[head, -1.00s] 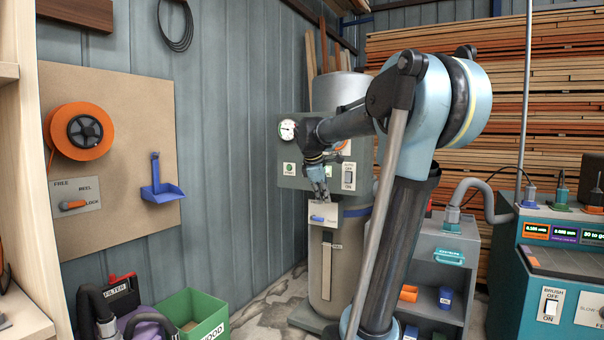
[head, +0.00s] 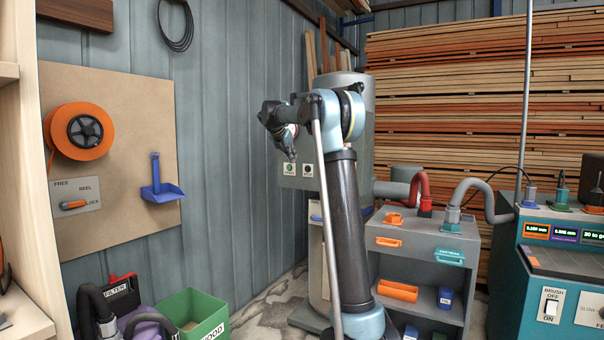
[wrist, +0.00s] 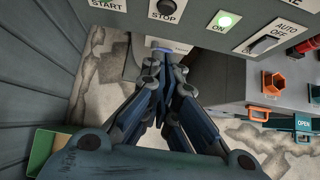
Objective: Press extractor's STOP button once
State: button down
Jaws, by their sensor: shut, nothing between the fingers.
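The extractor (head: 342,88) is a tall grey cylinder by the wall with a grey control panel on its front. The STOP button (wrist: 166,6) is black on a white plate at the top edge of the wrist view, partly cut off. In the head view the STOP plate (head: 307,171) shows just right of the START plate (head: 289,170). My gripper (head: 291,156) is shut and empty, pointing down in front of the panel near the START plate. In the wrist view the gripper fingertips (wrist: 165,68) appear below the STOP label, apart from the button.
A green ON lamp (wrist: 226,20) is lit, with an AUTO/OFF switch (wrist: 264,44) to its right. A grey cabinet (head: 424,238) with orange and teal parts stands right of the extractor. A green bin (head: 192,309) is on the floor at left.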

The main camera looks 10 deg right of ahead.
aim_at(307, 169)
jog(key=shift+w+a, duration=0.1)
jog(key=shift+w, duration=0.05)
jog(key=shift+w+d+r+x, duration=0.25)
jog(key=shift+r+x, duration=0.1)
jog(key=shift+x, duration=1.8)
jog(key=shift+w+d+r+x, duration=0.15)
jog(key=shift+w+r+x, duration=0.2)
jog(key=shift+x, duration=1.75)
jog(key=shift+w+d+r+x, duration=0.2)
jog(key=shift+d+r+x, duration=0.1)
jog(key=shift+x, duration=1.85)
